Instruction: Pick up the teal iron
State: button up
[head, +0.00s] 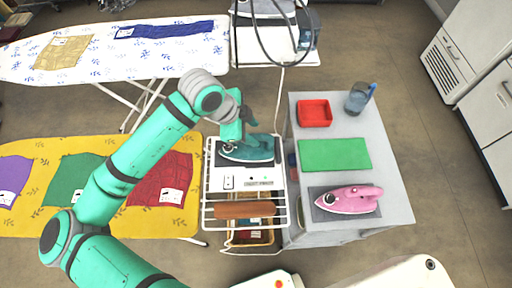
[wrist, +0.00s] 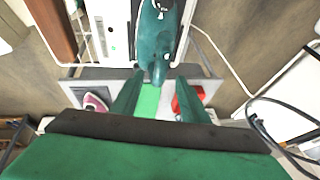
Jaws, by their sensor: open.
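The teal iron (head: 250,150) rests on the white station of the wire rack, left of the grey table, in the head view. In the wrist view, the teal iron (wrist: 156,38) lies ahead of my fingers, with its narrow end near the gap between their tips. My gripper (head: 242,128) is just above the iron's left part in the head view and hides some of it. In the wrist view, my gripper (wrist: 160,78) has its two fingers apart, with nothing held. Whether either finger touches the iron cannot be told.
The grey table (head: 388,207) holds a pink iron (head: 348,200), a green mat (head: 334,154), a red tray (head: 314,113) and a blue jug (head: 358,98). A yellow ironing board (head: 100,225) and a white one (head: 95,62) stand left. A cable (head: 279,100) runs behind the rack.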

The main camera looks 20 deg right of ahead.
aim_at(257, 135)
jog(key=shift+x, duration=2.7)
grip_shut()
